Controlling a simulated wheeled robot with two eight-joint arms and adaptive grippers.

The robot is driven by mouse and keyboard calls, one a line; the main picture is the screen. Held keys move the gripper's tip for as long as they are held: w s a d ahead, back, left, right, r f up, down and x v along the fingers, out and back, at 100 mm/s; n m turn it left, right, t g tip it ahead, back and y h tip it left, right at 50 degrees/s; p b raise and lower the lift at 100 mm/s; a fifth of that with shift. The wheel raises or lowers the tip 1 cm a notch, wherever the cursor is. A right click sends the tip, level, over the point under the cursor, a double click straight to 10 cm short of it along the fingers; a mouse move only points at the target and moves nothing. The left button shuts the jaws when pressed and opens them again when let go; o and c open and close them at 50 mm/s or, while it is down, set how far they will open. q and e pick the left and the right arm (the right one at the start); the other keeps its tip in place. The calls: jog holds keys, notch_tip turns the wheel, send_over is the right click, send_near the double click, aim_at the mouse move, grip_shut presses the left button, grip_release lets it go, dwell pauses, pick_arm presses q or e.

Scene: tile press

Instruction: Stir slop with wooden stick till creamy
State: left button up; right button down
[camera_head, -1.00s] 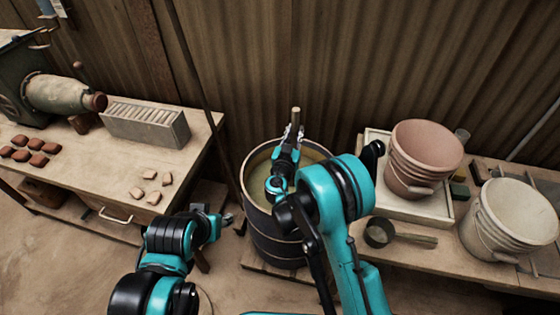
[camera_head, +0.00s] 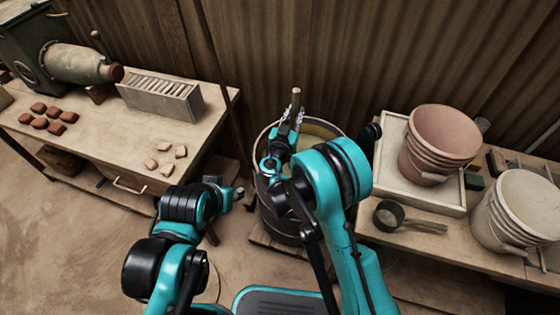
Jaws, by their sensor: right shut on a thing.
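The barrel (camera_head: 292,229) stands on the floor between the two tables, and yellowish slop (camera_head: 322,131) shows inside its rim. My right gripper (camera_head: 293,122) is over the barrel and shut on the wooden stick (camera_head: 296,96), whose top sticks up above the fingers. The lower part of the stick is hidden by my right arm, so its depth in the slop cannot be seen. My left gripper (camera_head: 236,190) is low, left of the barrel and apart from it. Its fingers are small and partly hidden, so their opening is unclear.
The left table (camera_head: 103,142) holds a press machine (camera_head: 62,58), a slotted box (camera_head: 160,98), and red and pale pieces. The right table (camera_head: 440,252) holds a pink bucket (camera_head: 440,140), a white bucket (camera_head: 515,213) and a pan (camera_head: 390,214). A corrugated wall stands close behind the barrel.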

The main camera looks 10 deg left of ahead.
jog(key=s, duration=0.2)
jog(key=s+a, duration=0.1)
jog(key=s, duration=0.1)
jog(key=shift+s, duration=0.4)
jog(key=w+d, duration=0.3)
jog(key=d, duration=0.7)
jog(key=w+a, duration=0.3)
jog(key=a, duration=0.1)
jog(key=shift+w, duration=0.35)
jog(key=shift+a, duration=0.2)
